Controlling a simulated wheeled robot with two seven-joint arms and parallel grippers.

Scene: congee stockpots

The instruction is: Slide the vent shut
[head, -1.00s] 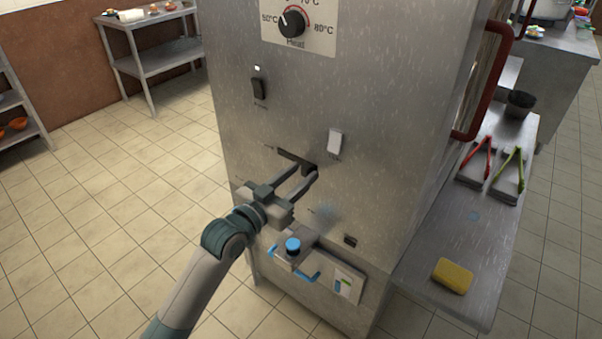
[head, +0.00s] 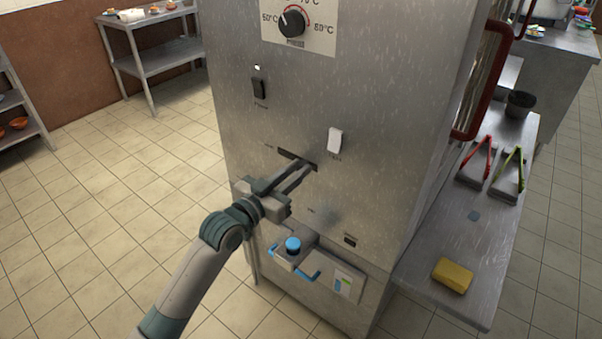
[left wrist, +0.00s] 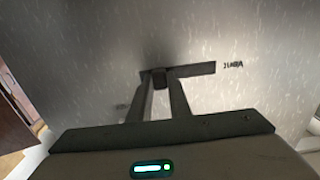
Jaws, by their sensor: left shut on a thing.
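The vent is a dark horizontal slot (head: 288,154) in the steel front of the tall cabinet; it also shows in the left wrist view (left wrist: 200,69). My left gripper (head: 307,167) reaches the panel from the lower left. Its two fingers (left wrist: 160,84) are shut on the knob, one on each side. In the head view the fingertips mostly hide the knob. My right gripper is in neither view.
A white switch (head: 335,140) is just right of the slot, a black switch (head: 259,88) above left. Below my gripper a blue-knobbed fitting (head: 293,245) juts out. A side shelf (head: 455,235) on the right holds tongs and a yellow sponge (head: 453,275). Floor at left is clear.

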